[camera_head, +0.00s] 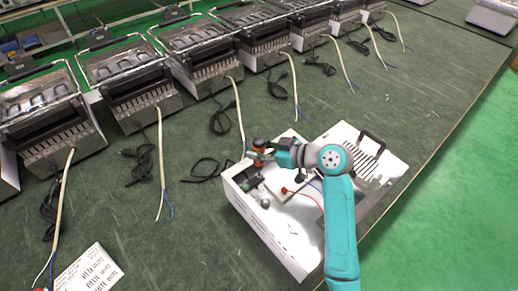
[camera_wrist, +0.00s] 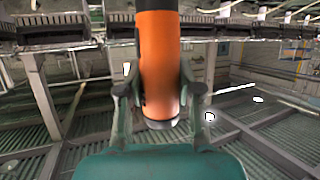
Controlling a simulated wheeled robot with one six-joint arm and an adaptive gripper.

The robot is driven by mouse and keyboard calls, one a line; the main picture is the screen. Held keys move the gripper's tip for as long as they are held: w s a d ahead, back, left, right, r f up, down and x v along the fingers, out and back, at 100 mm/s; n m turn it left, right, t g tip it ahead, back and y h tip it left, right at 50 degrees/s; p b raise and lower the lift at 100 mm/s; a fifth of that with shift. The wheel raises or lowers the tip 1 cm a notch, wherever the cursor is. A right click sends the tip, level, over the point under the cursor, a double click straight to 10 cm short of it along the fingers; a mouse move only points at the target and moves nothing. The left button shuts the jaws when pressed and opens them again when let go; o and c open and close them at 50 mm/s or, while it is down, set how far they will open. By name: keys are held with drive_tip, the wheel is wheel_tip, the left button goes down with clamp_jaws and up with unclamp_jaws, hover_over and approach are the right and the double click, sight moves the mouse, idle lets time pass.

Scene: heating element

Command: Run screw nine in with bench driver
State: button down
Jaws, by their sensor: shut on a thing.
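My gripper (camera_head: 268,155) is shut on the bench driver (camera_head: 259,146), an orange and black cylinder, above the left corner of the open white unit (camera_head: 285,240). In the wrist view the orange driver (camera_wrist: 160,65) stands upright between the two fingers of my gripper (camera_wrist: 160,95). The driver's lower end is near a dark block (camera_head: 246,180) at the unit's left edge; I cannot tell whether it touches anything. Screw nine cannot be made out; the screws are too small or hidden. A red wire and a blue wire lie inside the unit.
A row of metal units (camera_head: 128,85) with loose cords lines the back of the green bench. A black cable (camera_head: 205,168) lies left of the white unit. A printed wire label sheet (camera_head: 90,270) lies at the front left. The bench between is mostly clear.

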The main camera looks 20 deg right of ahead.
sight(264, 142)
drive_tip(key=shift+f, duration=0.7)
idle(1.1)
drive_tip(key=shift+r, duration=2.55)
